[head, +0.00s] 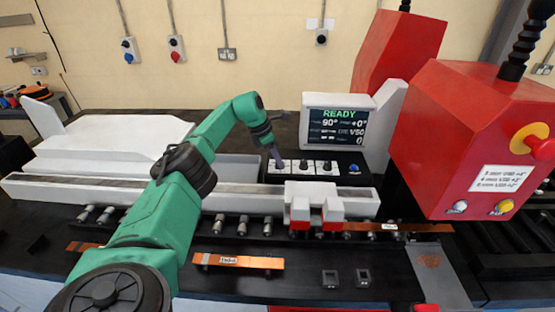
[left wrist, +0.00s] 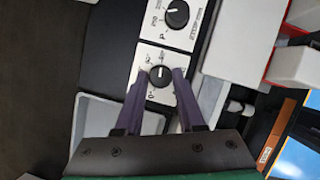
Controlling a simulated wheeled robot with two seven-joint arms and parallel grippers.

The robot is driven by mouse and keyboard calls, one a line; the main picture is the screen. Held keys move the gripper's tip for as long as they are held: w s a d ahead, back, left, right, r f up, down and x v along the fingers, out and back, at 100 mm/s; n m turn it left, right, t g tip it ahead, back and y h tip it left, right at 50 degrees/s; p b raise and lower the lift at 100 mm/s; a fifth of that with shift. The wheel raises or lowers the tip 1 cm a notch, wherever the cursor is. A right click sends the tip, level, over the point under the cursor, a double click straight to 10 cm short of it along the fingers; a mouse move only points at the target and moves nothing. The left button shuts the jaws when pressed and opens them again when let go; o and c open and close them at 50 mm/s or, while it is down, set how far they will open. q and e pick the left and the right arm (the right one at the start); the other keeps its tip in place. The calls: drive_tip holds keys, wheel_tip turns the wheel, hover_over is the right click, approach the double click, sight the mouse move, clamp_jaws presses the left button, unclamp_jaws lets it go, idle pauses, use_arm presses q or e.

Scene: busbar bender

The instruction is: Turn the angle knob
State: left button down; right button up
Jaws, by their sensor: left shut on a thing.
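A black panel with several white-plated knobs stands below the display (head: 336,127). My left gripper (head: 276,157) points down at the leftmost knob (head: 281,166) in the head view. In the left wrist view, its two purple fingers (left wrist: 162,76) are shut on this black knob (left wrist: 160,75), one on each side. The knob's white pointer line is toward the top of that view. The display reads READY, 90° and +0°. My right gripper is not in view.
A middle knob (head: 303,166) and a right knob (head: 325,166) sit close beside, then a blue button (head: 354,168). The white clamp block (head: 314,198) stands in front. A copper bar (head: 238,261) lies nearer. The red housing (head: 480,135) fills the right.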

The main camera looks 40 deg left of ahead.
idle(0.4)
use_arm(q)
drive_tip(key=c, duration=0.5)
unclamp_jaws()
drive_tip(key=shift+a+r, duration=0.1)
drive_tip(key=shift+r, duration=0.2)
drive_tip(key=b+v, duration=0.2)
drive_tip(key=v, duration=0.3)
drive_tip(key=shift+a+r, duration=0.1)
drive_tip(key=shift+r, duration=0.15)
wheel_tip(320, 180, up, 8)
hover_over(271, 168)
drive_tip(key=s+a, duration=0.2)
drive_tip(key=s, duration=0.1)
drive_tip(key=shift+d+f, duration=0.15)
drive_tip(key=shift+d, duration=0.1)
